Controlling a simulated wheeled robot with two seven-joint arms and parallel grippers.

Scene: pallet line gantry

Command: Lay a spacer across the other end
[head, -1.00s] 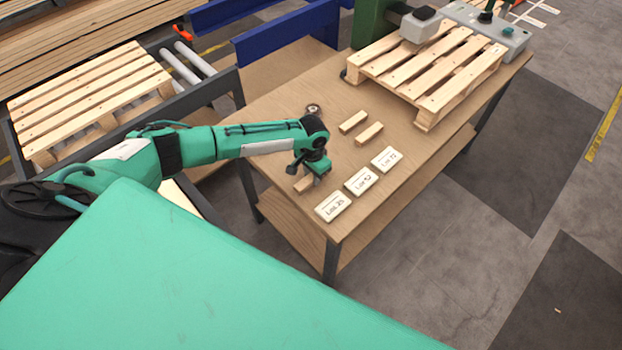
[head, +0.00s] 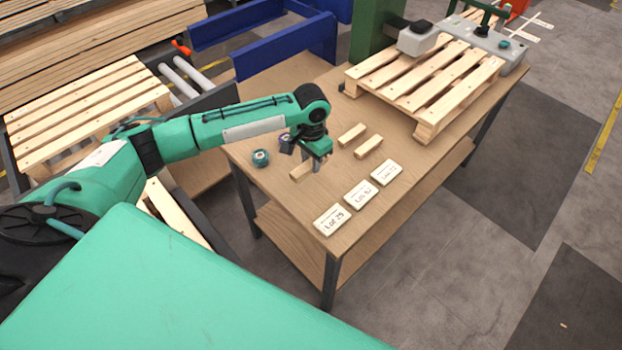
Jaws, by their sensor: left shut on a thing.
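My left gripper (head: 318,158) is shut on a short wooden spacer (head: 301,170), above or at the wooden table (head: 330,190); I cannot tell whether the spacer touches the top. Two similar spacers, one (head: 352,133) and another (head: 368,147), lie side by side just right of it. Three white blocks marked as lots lie in a row along the front: the left one (head: 332,220), the middle one (head: 360,195) and the right one (head: 386,172). My right gripper is not in view.
A slatted pallet (head: 432,80) covers the table's far end, beside a grey control box (head: 500,45). A teal roll (head: 260,157) and a small dark item (head: 286,143) lie left of the gripper. Another pallet (head: 85,108) sits at the left near rollers (head: 180,78).

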